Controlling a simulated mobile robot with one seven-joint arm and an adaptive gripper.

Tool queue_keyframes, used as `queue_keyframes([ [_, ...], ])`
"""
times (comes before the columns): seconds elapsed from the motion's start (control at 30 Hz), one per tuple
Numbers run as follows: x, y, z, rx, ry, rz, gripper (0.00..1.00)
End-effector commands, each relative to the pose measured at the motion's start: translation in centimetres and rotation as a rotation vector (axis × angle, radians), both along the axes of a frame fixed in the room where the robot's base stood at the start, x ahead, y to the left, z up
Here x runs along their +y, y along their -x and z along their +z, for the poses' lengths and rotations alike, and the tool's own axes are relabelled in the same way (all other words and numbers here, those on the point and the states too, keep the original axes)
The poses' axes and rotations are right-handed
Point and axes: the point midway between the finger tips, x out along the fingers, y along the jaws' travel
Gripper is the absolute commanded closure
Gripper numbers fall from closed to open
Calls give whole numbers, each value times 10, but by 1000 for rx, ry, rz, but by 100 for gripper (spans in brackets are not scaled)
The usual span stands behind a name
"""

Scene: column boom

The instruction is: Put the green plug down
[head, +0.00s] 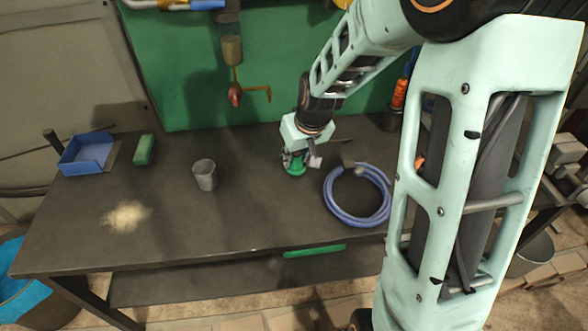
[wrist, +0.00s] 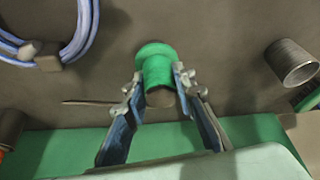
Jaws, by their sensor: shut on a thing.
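The green plug (head: 295,171) is a short green piece with a wider flange at its end. My gripper (head: 294,158) is shut on it, over the dark workbench (head: 250,215), with the flange towards the bench. In the wrist view the plug (wrist: 157,68) sits between the two fingertips of my gripper (wrist: 157,84), one on each side. The flange stands out beyond the fingertips. The plug is at or close above the bench top; I cannot tell whether it touches.
A coiled blue hose (head: 331,205) lies close to the right of the plug. A grey metal cup (head: 205,177) stands to the left. The bench front between cup and hose is clear.

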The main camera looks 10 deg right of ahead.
Motion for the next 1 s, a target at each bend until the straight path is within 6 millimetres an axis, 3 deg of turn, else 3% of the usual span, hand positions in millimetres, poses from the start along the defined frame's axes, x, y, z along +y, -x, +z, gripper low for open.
queue_keyframes([
  [0.27,4,-4,-36,0,0,1,100],
  [0.7,4,-4,-41,-1,0,1,100],
  [0.73,4,-3,-40,0,0,1,74],
  [0.87,4,-3,-40,0,0,1,60],
  [1.0,4,-3,-40,1,1,1,59],
])
